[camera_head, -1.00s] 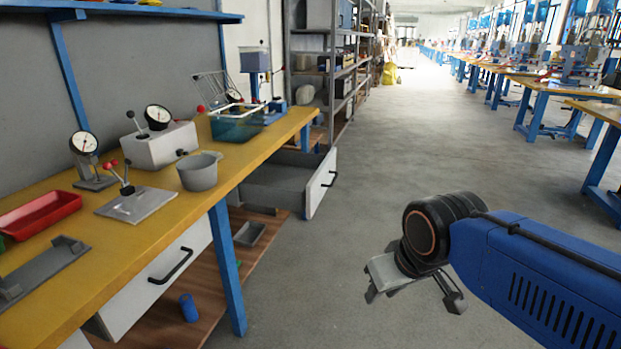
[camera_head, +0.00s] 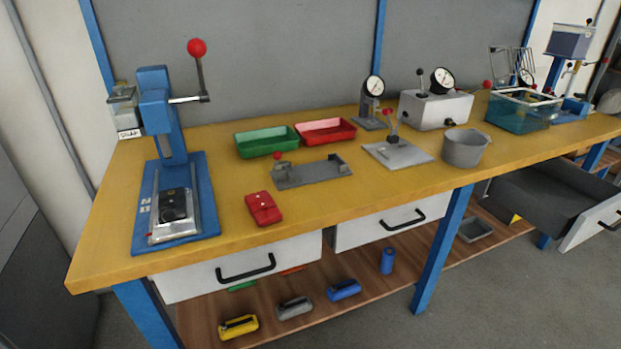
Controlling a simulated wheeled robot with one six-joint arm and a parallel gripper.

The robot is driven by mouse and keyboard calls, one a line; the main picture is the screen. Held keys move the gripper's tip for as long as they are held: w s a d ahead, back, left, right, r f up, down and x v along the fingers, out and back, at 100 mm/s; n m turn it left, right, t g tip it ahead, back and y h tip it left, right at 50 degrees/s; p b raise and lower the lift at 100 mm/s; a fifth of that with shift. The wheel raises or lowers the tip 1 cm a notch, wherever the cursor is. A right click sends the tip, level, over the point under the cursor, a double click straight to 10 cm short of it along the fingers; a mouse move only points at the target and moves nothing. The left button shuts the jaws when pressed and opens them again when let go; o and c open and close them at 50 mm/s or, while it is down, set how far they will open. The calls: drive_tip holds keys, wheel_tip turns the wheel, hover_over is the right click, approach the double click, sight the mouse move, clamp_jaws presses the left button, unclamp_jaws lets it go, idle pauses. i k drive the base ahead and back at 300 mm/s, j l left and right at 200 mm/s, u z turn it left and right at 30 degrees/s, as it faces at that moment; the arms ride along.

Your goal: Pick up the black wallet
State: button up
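I cannot make out a black wallet for certain. A small black object (camera_head: 175,205) lies on the silver plate of the blue hand press (camera_head: 172,140) at the left end of the workbench; I cannot tell whether it is the wallet or part of the press. A red wallet-like item (camera_head: 263,208) lies flat on the bench near its front edge, right of the press. My gripper is out of the picture now.
The yellow workbench (camera_head: 110,245) also bears a green tray (camera_head: 267,142), a red tray (camera_head: 325,131), a grey fixture (camera_head: 312,173), a grey pot (camera_head: 465,149) and gauges. A drawer (camera_head: 560,195) stands open at right. The lower shelf (camera_head: 385,285) holds several small items.

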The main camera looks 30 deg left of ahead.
sight(175, 199)
drive_tip(key=u, duration=2.1)
